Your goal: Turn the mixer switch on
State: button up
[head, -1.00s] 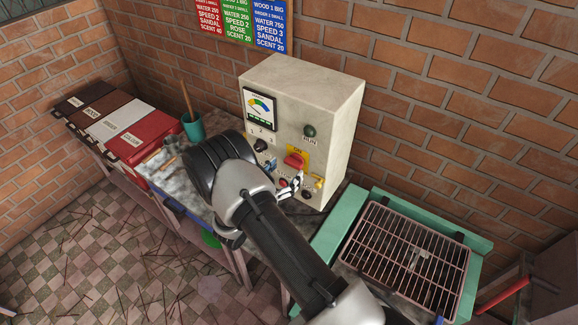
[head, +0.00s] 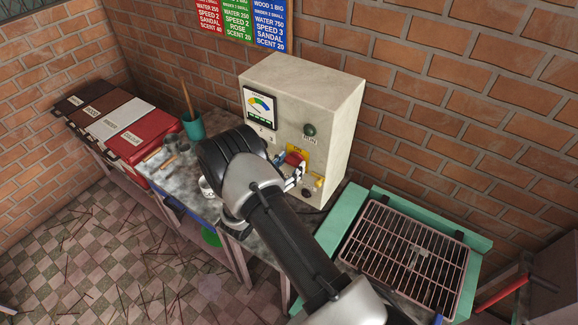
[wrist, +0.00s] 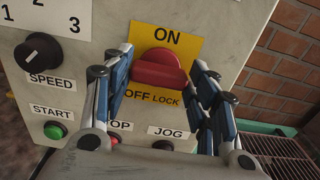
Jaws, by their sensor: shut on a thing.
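The mixer control box (head: 335,110) is pale and stands on the bench against the brick wall. Its red mixer switch (head: 294,157) sits on a yellow plate marked ON above and OFF LOCK below. In the wrist view the red switch (wrist: 158,72) shows its handle lying roughly crosswise, slightly tilted. My gripper (wrist: 163,64) has one blue-padded finger on each side of the handle and is shut on it. In the head view my gripper (head: 289,167) partly covers the switch and the lower panel.
The black speed knob (wrist: 38,52) is left of the switch. The green start button (wrist: 54,130), a partly hidden red button (wrist: 114,140) and the jog button (wrist: 163,145) lie below. A grill rack (head: 405,255) in a green frame stands to the right. A teal cup (head: 193,127) stands left.

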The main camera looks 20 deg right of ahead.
jog(key=c, duration=0.3)
jog(key=shift+c, duration=0.2)
